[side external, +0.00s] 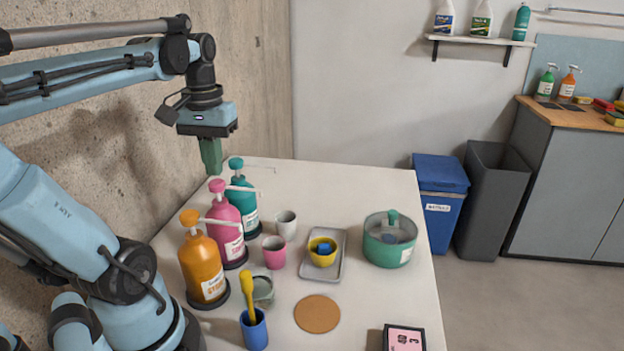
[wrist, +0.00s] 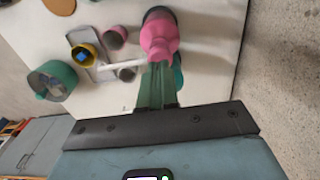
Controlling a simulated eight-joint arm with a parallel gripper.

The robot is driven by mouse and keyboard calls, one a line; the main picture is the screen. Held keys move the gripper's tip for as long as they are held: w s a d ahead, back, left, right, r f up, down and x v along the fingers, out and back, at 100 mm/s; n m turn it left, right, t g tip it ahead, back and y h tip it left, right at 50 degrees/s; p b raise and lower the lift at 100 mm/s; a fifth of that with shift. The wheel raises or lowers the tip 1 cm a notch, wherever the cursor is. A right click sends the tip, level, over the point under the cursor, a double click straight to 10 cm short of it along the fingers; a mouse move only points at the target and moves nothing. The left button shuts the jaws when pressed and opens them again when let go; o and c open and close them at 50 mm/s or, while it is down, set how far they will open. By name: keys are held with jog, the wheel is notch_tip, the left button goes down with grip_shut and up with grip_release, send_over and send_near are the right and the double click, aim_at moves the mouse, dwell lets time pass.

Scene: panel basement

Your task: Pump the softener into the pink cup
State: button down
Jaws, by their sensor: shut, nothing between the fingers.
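A pink pump bottle (side external: 227,232) stands between an orange and a teal pump bottle; I cannot read for sure which label says softener. Its pink pump head (side external: 216,186) has a pale spout pointing right. The pink cup (side external: 274,251) stands upright just right of the pink bottle; it also shows in the wrist view (wrist: 115,38). In the wrist view my green fingers (wrist: 157,68) reach toward the pink bottle (wrist: 160,36) and partly hide the teal one.
The orange bottle (side external: 203,265) and teal bottle (side external: 243,203) flank the pink one. The far edge is clear.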

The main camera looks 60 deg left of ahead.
aim_at(217, 182)
jog(key=shift+f, duration=0.15)
jog(key=shift+f, duration=1.35)
jog(key=shift+r, duration=1.5)
jog(key=shift+f, duration=0.1)
jog(key=shift+f, duration=1.4)
jog(key=shift+r, duration=1.5)
